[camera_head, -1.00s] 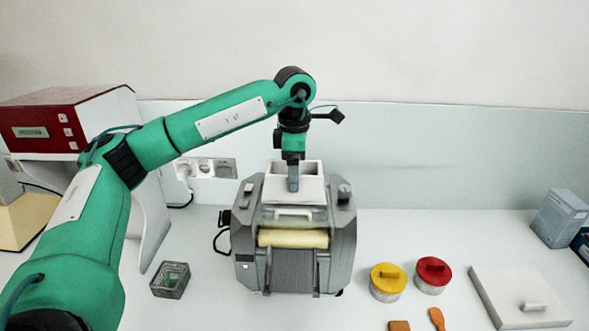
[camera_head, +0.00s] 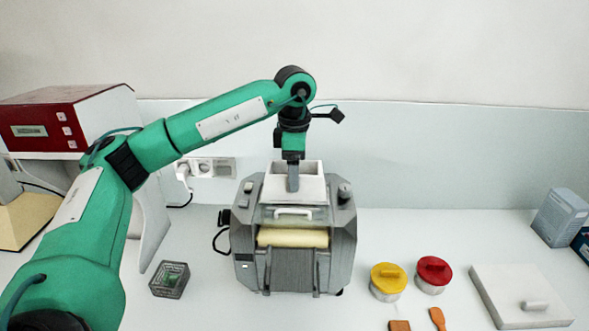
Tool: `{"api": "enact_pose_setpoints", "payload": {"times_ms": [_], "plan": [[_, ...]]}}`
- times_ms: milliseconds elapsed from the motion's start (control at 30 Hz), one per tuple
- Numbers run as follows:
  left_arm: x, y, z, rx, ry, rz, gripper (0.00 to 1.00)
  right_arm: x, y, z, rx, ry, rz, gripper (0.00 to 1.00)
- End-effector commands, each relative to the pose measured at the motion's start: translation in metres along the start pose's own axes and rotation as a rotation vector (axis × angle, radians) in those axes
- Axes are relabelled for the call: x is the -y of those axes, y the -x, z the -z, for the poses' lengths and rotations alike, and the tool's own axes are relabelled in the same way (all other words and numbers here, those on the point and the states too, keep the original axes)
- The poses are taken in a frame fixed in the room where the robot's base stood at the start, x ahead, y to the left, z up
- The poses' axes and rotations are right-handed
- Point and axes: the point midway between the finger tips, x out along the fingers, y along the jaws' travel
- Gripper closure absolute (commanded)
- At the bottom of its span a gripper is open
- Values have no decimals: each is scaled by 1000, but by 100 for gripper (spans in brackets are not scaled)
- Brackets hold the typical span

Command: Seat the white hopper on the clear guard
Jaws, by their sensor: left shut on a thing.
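The white hopper (camera_head: 312,189) is an open-topped box at the top of the grey mill (camera_head: 340,240), in the middle of the view. My left gripper (camera_head: 293,184) points down from above and is shut on the hopper's near wall. The clear guard (camera_head: 268,215) shows just below and in front of the hopper, with a white handle. The hopper is upright and looks level over the guard; I cannot tell whether it touches it. A pale yellow roller (camera_head: 292,237) lies below the guard. My right gripper is not in view.
A small dark basket (camera_head: 170,280) stands left of the mill. A yellow-lidded tin (camera_head: 388,279) and a red-lidded tin (camera_head: 433,274) stand to the right. A white lid with a handle (camera_head: 500,285) lies further right.

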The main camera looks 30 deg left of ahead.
Motion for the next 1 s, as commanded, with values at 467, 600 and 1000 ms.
{"api": "enact_pose_setpoints", "payload": {"times_ms": [467,600,1000], "plan": [[0,-2,0,0,0,0,54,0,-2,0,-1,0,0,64],[0,-6,0,0,0,0,54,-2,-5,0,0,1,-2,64],[0,-7,0,1,0,-1,54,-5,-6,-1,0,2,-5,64]]}}
